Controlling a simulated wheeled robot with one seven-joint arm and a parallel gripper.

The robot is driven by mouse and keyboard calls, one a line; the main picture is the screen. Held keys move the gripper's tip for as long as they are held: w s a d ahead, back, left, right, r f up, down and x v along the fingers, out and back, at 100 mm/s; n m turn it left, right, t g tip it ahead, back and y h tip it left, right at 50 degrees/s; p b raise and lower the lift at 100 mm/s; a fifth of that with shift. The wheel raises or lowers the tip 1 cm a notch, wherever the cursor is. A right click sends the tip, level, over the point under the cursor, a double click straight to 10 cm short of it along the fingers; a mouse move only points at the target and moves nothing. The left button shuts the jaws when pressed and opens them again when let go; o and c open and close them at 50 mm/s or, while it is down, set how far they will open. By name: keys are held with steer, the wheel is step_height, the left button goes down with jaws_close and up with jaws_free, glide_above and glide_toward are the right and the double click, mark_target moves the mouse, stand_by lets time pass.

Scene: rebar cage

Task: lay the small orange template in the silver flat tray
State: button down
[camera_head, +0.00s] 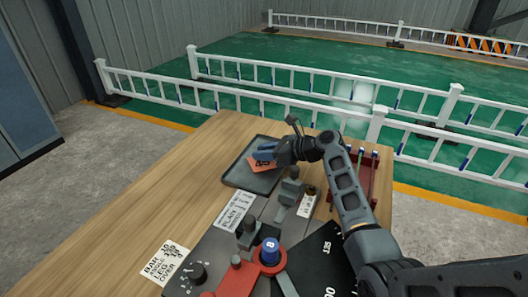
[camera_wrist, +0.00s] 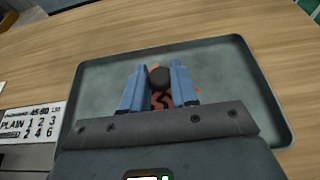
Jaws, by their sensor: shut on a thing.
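The small orange template (camera_head: 262,161) is in my gripper over the silver flat tray (camera_head: 245,181). In the wrist view the template (camera_wrist: 161,101) shows as an orange piece with black markings and a dark round knob, between the two blue fingers of my gripper (camera_wrist: 160,88). The fingers are shut on it. The tray (camera_wrist: 98,72) lies below and around the fingers, with a raised rim and an otherwise bare floor. I cannot tell whether the template touches the tray floor. My gripper also shows in the head view (camera_head: 266,151).
A bending machine with a red arm (camera_head: 240,281) and blue-capped post (camera_head: 270,247) stands at the table's front. A red rack (camera_head: 366,172) is right of my arm. Label cards (camera_head: 233,212) lie beside the tray. Bare wooden table (camera_head: 160,190) is free at left.

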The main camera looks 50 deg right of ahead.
steer(key=c, duration=0.9)
jaws_free()
steer(key=shift+f, duration=0.1)
steer(key=shift+o, duration=0.2)
steer(key=v, duration=1.2)
steer(key=shift+s+d, duration=0.1)
